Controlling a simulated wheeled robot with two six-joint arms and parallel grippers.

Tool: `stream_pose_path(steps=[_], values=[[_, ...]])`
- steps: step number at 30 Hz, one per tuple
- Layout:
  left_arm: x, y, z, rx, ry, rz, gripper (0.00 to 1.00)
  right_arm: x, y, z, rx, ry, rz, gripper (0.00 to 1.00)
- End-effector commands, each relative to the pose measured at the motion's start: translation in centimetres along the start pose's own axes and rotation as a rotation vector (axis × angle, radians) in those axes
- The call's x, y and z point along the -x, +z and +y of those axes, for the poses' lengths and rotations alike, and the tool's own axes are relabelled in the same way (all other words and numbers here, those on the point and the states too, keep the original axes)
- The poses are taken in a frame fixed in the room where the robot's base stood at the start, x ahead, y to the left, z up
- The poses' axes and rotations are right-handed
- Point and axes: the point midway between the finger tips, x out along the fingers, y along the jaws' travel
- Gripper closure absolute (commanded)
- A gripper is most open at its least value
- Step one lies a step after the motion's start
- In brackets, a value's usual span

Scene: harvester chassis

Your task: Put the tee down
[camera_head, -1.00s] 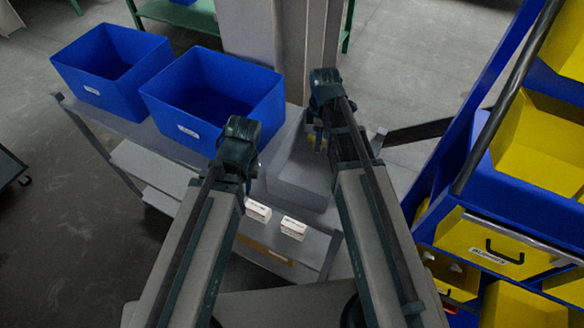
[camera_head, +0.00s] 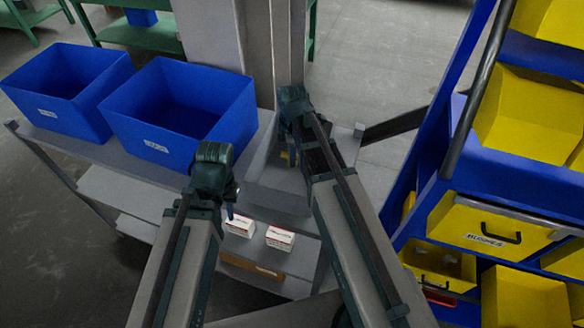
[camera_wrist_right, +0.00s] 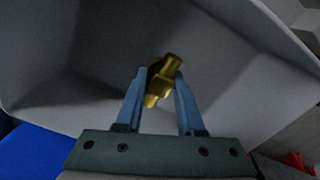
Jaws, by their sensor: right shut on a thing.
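The tee (camera_wrist_right: 163,80) is a small brass-coloured fitting. In the right wrist view it sits between the fingertips of my right gripper (camera_wrist_right: 158,85), which is shut on it. The grey bin's inner walls (camera_wrist_right: 230,60) surround it in that view; I cannot tell whether the tee touches the bin. In the head view my right gripper (camera_head: 290,156) is over the grey bin (camera_head: 277,196), with a bit of the yellow tee showing, partly hidden by the arm. My left gripper (camera_head: 231,208) hangs left of the grey bin, near the small white boxes; its opening cannot be made out.
Two blue bins (camera_head: 228,128) (camera_head: 28,98) stand left of the grey bin on the grey bench. A blue rack (camera_head: 425,200) with yellow bins (camera_head: 520,112) stands at the right. A grey column rises behind.

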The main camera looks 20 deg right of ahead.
Motion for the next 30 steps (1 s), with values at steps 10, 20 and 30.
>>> stream_pose_path(steps=[10, 20, 30], values=[[-2.6, -0.2, 0.2, 0.002, 0.000, 0.001, 0.74, -2.6, 0.0, 0.0, 0.000, 0.000, 0.000, 1.00], [-3.6, -0.2, 0.3, 0.004, 0.000, 0.002, 0.74, -3.6, 0.0, 0.0, 0.000, 0.000, 0.000, 1.00], [-3.9, -0.3, 0.4, 0.004, 0.000, 0.002, 0.74, -3.9, 0.0, 0.0, 0.000, 0.000, 0.000, 0.43]])
